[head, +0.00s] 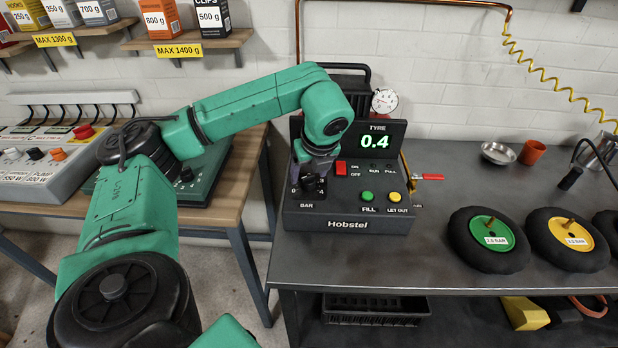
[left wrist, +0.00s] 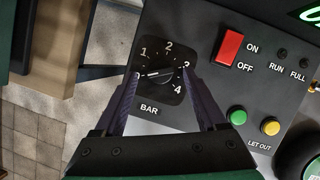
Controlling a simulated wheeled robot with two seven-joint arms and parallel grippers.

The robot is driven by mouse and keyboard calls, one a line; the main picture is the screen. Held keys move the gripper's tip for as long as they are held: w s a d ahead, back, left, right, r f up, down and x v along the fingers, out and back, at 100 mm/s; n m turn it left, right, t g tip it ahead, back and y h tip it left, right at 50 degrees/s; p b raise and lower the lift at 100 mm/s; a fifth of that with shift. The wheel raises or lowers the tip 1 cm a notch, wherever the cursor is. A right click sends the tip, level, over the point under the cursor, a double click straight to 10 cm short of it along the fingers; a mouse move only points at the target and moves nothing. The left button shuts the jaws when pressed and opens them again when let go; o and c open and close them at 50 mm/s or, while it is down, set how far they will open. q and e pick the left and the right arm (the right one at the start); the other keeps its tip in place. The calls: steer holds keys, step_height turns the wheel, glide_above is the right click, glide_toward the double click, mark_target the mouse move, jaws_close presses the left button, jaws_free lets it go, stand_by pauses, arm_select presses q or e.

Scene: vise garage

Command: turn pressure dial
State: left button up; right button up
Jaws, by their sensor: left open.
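The black pressure dial (left wrist: 160,77) is on the front left of the Hobstel tyre inflator (head: 345,224), above the word BAR. Its scale shows 1 to 4 in the left wrist view. A white mark on the knob points to the left, toward the low end. My left gripper (head: 311,182) reaches down over the dial in the head view. In the left wrist view my left gripper (left wrist: 161,76) is open, with one finger on each side of the knob; I cannot tell whether they touch it. The green display (head: 375,142) reads 0.4. My right gripper is out of view.
A red ON/OFF switch (head: 341,168), a green FILL button (head: 368,196) and a yellow LET OUT button (head: 393,197) sit right of the dial. Wheels with green (head: 492,234) and yellow (head: 571,230) hubs lie on the bench at right.

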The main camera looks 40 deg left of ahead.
mark_target(308, 181)
arm_select(q)
steer(key=shift+x, duration=1.05)
jaws_close()
steer(key=shift+f, duration=0.1)
